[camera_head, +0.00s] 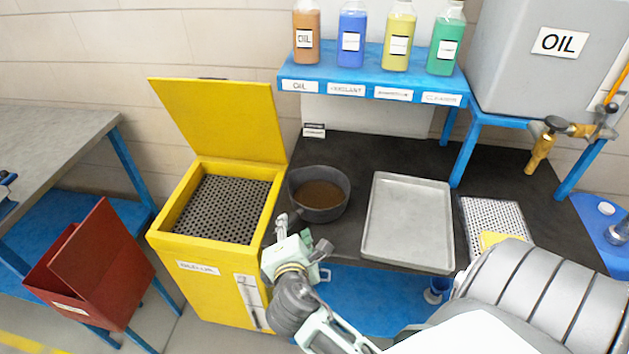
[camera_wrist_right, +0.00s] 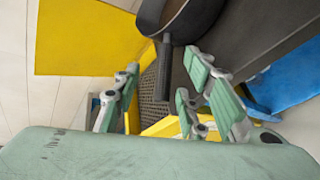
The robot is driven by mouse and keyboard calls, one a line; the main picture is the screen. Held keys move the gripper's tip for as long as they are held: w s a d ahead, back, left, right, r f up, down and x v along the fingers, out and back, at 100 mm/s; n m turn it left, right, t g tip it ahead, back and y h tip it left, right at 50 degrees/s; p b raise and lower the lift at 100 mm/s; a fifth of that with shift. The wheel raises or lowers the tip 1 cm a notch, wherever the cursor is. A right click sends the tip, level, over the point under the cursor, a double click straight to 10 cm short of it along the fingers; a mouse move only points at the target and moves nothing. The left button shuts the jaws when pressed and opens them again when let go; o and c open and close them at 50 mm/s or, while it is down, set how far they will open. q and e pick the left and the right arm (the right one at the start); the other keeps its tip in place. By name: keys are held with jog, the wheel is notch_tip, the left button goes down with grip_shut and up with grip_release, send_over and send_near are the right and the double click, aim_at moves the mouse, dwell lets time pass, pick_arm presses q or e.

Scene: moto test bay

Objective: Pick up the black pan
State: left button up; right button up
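The black pan (camera_head: 322,208) sits on the dark bench top, between the yellow bin and the grey tray, with a brown content inside. In the right wrist view the pan (camera_wrist_right: 185,25) is at the top, cut off by the frame edge, and its straight dark handle (camera_wrist_right: 163,75) points down towards my gripper. My right gripper (camera_head: 300,232) is just in front of the pan, hiding its handle in the head view. In the wrist view its pale green fingers (camera_wrist_right: 163,88) are spread, one on each side of the handle's line; I see no contact. My left gripper is not in view.
A yellow bin (camera_head: 175,243) with a raised lid and perforated inner plate stands left of the pan. A grey tray (camera_head: 408,258) lies to its right. A blue shelf (camera_head: 372,88) with several bottles is behind. A red bin (camera_head: 85,270) stands at lower left.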

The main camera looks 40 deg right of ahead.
aim_at(291, 223)
jog(key=p+x, duration=0.1)
jog(key=x, duration=0.5)
jog(key=shift+d+f+p, duration=0.2)
jog(key=shift+f+p, duration=0.1)
jog(key=shift+w+d+f, duration=0.2)
jog(key=shift+w+f, duration=0.05)
jog(key=shift+w, duration=0.05)
grip_shut()
jog(key=shift+r, duration=0.15)
